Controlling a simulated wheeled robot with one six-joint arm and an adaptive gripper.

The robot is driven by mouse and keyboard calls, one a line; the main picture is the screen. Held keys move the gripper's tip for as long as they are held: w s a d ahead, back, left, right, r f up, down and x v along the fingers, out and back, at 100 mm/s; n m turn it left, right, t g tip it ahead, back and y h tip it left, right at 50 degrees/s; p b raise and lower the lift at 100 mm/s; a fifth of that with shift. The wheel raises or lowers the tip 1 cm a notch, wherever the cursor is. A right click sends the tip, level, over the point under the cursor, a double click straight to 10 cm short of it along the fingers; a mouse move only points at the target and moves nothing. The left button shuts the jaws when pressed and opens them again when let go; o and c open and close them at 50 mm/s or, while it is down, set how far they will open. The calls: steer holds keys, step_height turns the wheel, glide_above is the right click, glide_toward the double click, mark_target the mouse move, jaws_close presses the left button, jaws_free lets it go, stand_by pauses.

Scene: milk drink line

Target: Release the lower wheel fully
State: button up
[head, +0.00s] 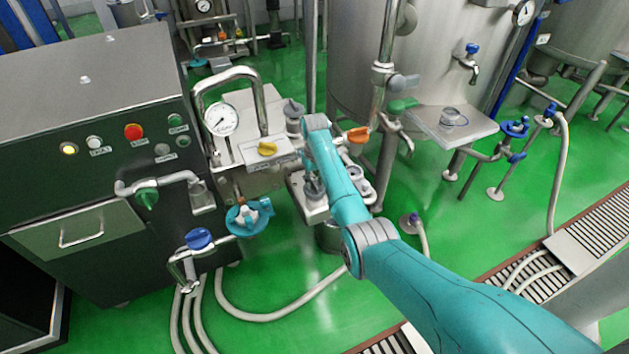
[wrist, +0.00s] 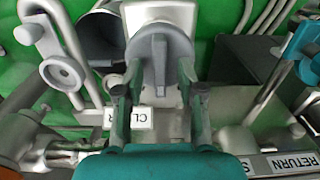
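A grey round wheel with a raised bar grip (wrist: 158,62) shows in the wrist view, between the two fingers of my gripper (wrist: 155,82). The fingers stand apart, one on each side, with a visible gap to the bar. Whether a fingertip touches the rim I cannot tell. In the head view the lower grey wheel (head: 314,190) sits on a low metal block under my gripper (head: 311,178), partly hidden by my arm. Another grey wheel (head: 293,109) stands higher, behind it. I cannot tell how far the lower wheel is turned.
A teal valve (head: 249,216) is at the left. A dark open cup (wrist: 98,38) is beside the wheel. Hoses (head: 283,315) lie on the green floor.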

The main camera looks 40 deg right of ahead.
mark_target(315, 182)
step_height(315, 182, up, 12)
stand_by(0.5)
stand_by(0.5)
